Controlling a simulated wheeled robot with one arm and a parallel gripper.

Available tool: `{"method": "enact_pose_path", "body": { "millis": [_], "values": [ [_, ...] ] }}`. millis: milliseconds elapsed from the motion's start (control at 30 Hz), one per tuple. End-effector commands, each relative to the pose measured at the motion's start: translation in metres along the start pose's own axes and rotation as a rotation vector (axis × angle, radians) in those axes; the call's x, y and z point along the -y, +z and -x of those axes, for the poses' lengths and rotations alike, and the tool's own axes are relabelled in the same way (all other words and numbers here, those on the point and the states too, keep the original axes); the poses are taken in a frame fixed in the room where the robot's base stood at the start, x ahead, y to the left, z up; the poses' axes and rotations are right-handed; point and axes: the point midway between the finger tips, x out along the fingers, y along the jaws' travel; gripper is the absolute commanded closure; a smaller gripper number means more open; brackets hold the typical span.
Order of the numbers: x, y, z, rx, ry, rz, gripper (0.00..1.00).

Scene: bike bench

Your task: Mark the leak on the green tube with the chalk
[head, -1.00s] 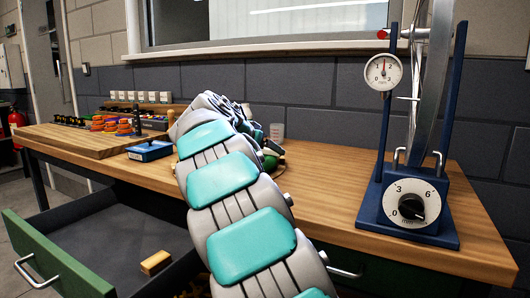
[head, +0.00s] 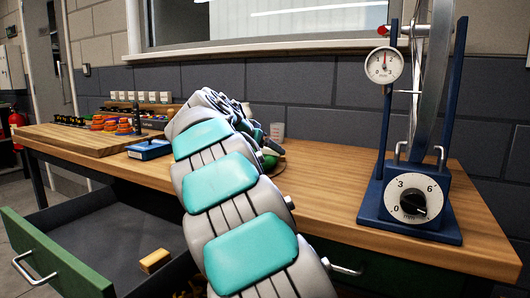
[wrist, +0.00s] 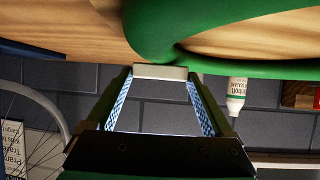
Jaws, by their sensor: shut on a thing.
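In the wrist view my gripper (wrist: 160,76) is shut on a short white chalk (wrist: 160,72), held crosswise between the fingertips. The green tube (wrist: 245,68) curves across the top of that view, right by the chalk; they overlap or meet at the edge, and I cannot tell whether they touch. No leak or mark is visible on the tube part in view. In the head view my arm hides the gripper and chalk, and only a bit of green (head: 270,160) shows beside it on the bench.
The wooden bench (head: 335,190) has a blue wheel stand (head: 410,225) at right and a blue box (head: 150,149) at left. An open drawer (head: 95,235) below holds a small tan block (head: 154,261). A white bottle (wrist: 237,92) shows near the tube in the wrist view.

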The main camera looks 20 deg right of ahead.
Motion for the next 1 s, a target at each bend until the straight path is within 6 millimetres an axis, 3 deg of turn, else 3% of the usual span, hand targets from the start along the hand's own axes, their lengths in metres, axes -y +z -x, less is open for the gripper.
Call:
{"method": "enact_pose_path", "body": {
  "millis": [467,1000],
  "values": [
    [-0.003,0.006,0.002,0.008,0.004,0.002,0.66],
    [0.005,-0.002,-0.009,0.007,0.003,0.002,0.66]
  ]
}}
